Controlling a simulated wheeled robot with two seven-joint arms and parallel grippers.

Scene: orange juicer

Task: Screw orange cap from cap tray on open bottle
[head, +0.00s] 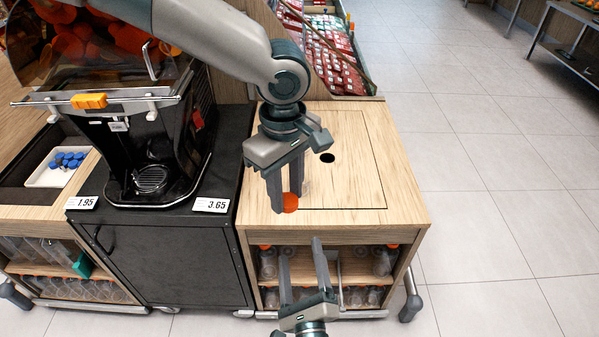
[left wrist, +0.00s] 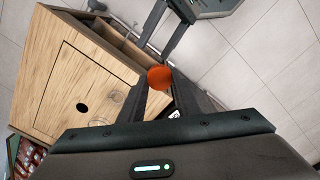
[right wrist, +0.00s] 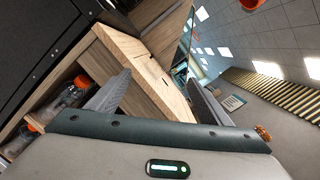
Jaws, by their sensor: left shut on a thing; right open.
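My left gripper (head: 283,200) is shut on an orange cap (head: 291,203), holding it between its fingertips over the front part of the wooden cart top. The cap also shows in the left wrist view (left wrist: 159,78). My right gripper (head: 301,252) is open and empty, low in front of the cart's shelves. Its open fingers also show in the right wrist view (right wrist: 160,78). Clear bottles stand on the shelves, such as one at the left (head: 268,264); some carry orange caps. No tray of orange caps is visible.
The black juicer (head: 150,150) stands to the left. A white tray (head: 40,180) with blue caps lies farther left. Open floor (head: 490,200) lies to the right.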

